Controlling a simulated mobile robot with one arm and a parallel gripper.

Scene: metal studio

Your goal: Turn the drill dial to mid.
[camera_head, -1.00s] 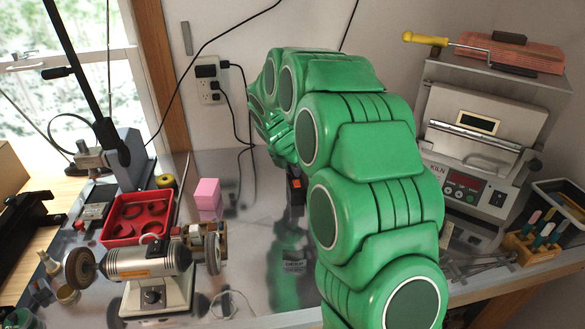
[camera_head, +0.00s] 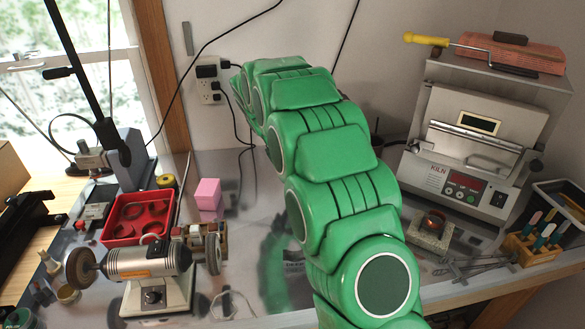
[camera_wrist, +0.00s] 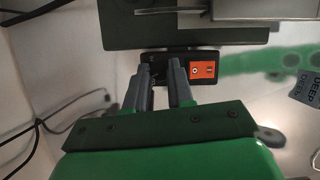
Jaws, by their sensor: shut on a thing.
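In the wrist view my gripper (camera_wrist: 159,68) reaches the front of a small black housing with an orange panel (camera_wrist: 203,70). I take this to be the drill's control box. The two grey fingers are closed in beside the orange panel, at its left. The drill dial is hidden between the fingertips, so its setting cannot be read. In the head view my green arm hides the gripper, the drill and its dial.
A dark plate (camera_wrist: 180,28) lies just beyond the housing. In the head view a bench grinder (camera_head: 150,270), red tray (camera_head: 115,234) and pink block (camera_head: 207,194) stand left of my arm. The kiln (camera_head: 470,150) and a small block with a glowing hollow (camera_head: 430,232) are right.

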